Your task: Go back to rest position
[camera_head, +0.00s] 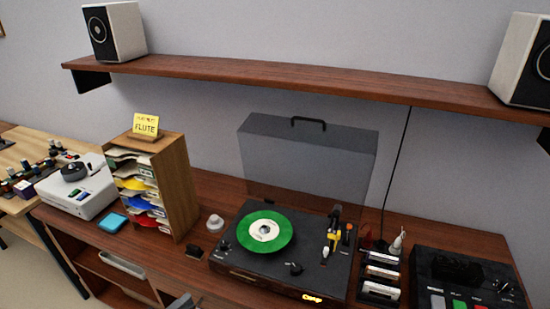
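Only a small grey part of my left gripper (183,301) shows, at the bottom edge in front of the wooden desk (207,283). Its fingers are too cut off to tell whether they are open or shut. My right gripper is not in view. A black turntable (225,263) stands on the desk with a green record (284,238) on its platter. Its grey see-through lid (300,165) is raised behind it.
A wooden rack (177,185) of record sleeves with a "FLUTE" card (146,125) stands left of the turntable. A white device (80,197) is further left. A black button box (470,268) is at right. A shelf (290,79) carries two speakers (115,30) above.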

